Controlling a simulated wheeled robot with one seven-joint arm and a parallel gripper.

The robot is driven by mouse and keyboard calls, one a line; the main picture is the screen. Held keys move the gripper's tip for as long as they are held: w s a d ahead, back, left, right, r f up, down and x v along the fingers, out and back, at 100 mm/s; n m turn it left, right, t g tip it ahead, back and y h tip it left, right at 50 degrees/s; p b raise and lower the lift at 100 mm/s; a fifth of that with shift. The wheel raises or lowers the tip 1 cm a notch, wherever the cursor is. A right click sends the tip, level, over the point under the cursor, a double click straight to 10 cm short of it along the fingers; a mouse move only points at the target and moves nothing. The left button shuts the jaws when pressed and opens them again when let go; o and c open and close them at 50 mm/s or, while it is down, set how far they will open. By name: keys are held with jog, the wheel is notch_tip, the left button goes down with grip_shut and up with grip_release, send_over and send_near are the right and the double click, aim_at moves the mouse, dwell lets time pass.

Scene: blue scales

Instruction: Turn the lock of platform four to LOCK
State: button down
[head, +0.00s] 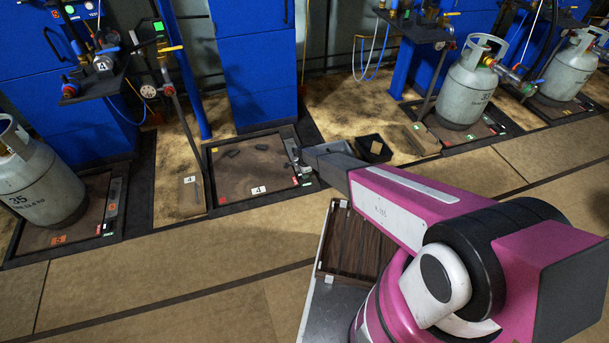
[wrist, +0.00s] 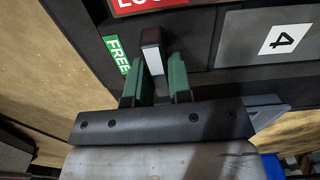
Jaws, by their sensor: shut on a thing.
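Platform four (head: 235,180) is a brown plate in a black frame, marked with a white 4 sign, and it bears no cylinder. Its lock handle (wrist: 151,38), dark brown with a white front face, shows in the wrist view. My gripper (wrist: 159,78) has its two green fingers shut on the handle, one on each side. The green FREE label (wrist: 115,54) is just left of the handle. The red LOCK label (wrist: 165,4) is above it, cut by the picture's top edge. In the head view my gripper (head: 294,156) is at the platform's right edge, and the handle is too small to make out.
Grey cylinders stand on the platform at left (head: 38,180) and the platform at right (head: 468,85). A black bin (head: 374,148) is on the floor right of platform four. A crate with dark slats (head: 352,245) is beside my arm. Open floor (head: 180,270) lies in front.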

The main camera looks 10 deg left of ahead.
jog(key=shift+m, duration=0.4)
jog(key=c, duration=1)
grip_release()
jog(key=shift+c, duration=0.2)
jog(key=shift+r, duration=0.1)
notch_tip(320, 180, up, 11)
jog(key=shift+f, duration=0.2)
